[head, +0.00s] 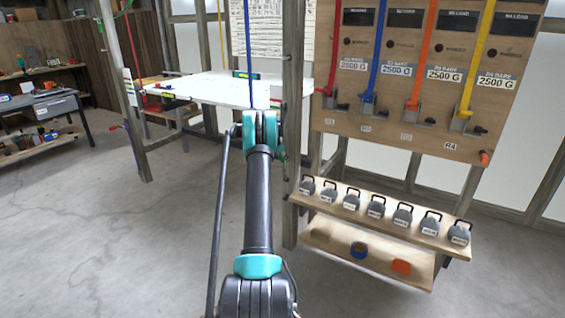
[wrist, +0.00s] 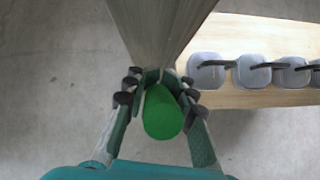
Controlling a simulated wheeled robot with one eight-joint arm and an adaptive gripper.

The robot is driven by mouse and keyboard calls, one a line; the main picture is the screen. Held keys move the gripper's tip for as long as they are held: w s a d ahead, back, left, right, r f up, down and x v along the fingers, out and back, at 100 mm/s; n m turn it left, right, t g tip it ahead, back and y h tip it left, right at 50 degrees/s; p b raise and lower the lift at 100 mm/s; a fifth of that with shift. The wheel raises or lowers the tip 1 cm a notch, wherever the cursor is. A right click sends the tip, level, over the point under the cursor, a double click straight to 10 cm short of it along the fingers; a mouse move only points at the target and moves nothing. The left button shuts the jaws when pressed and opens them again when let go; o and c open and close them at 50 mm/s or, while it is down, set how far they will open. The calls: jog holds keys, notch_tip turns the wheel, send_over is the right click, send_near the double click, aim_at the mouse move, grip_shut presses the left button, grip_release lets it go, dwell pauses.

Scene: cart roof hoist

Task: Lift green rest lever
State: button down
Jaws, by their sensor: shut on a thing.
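The green rest lever (wrist: 163,115) shows in the wrist view as a rounded green grip between the fingers of my gripper (wrist: 160,82). The fingers are closed around it, one on each side, and touch it. In the head view my own arm covers most of the gripper and the lever, so the lever's tilt cannot be told there.
A shelf (head: 375,212) with several grey weights (head: 376,207) stands to the right, below a wooden board (head: 420,80) with coloured straps. A white table top (head: 215,90) is behind my arm. The floor at left (head: 90,230) is clear.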

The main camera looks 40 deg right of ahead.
jog(key=shift+d, duration=0.1)
dwell(0.3)
jog(key=c, duration=1.2)
grip_release()
jog(key=v, duration=1.2)
jog(key=shift+w+d+r, duration=0.1)
